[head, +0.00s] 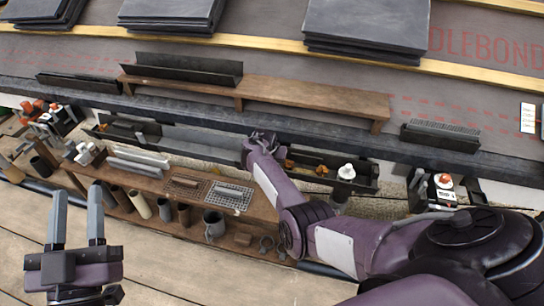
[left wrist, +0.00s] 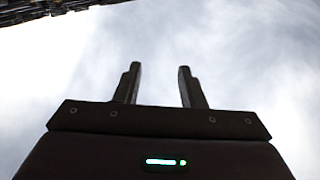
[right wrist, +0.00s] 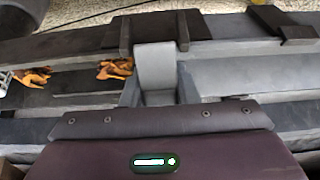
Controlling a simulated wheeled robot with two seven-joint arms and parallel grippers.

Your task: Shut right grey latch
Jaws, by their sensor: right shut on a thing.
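My right gripper (head: 262,138) is at the gutter joint near the middle of the head view, and its arm hides part of the joint. In the right wrist view, a light grey latch (right wrist: 155,65) stands between the fingers at the joint, and the gripper is shut on it. The hidden parts of the fingers and latch do not show how far the latch is closed. My left gripper (head: 77,218) is open and empty, away from the gutter at the lower left. Its two parted fingers (left wrist: 160,88) show against the sky in the left wrist view.
A gutter length with orange leaves (right wrist: 115,68) lies beside the joint. A wooden shelf (head: 150,182) with pots, a grey mug (head: 214,225) and trays stands below the gutter. Slate stacks (head: 365,25) and a wooden plank (head: 310,98) lie on the roof above.

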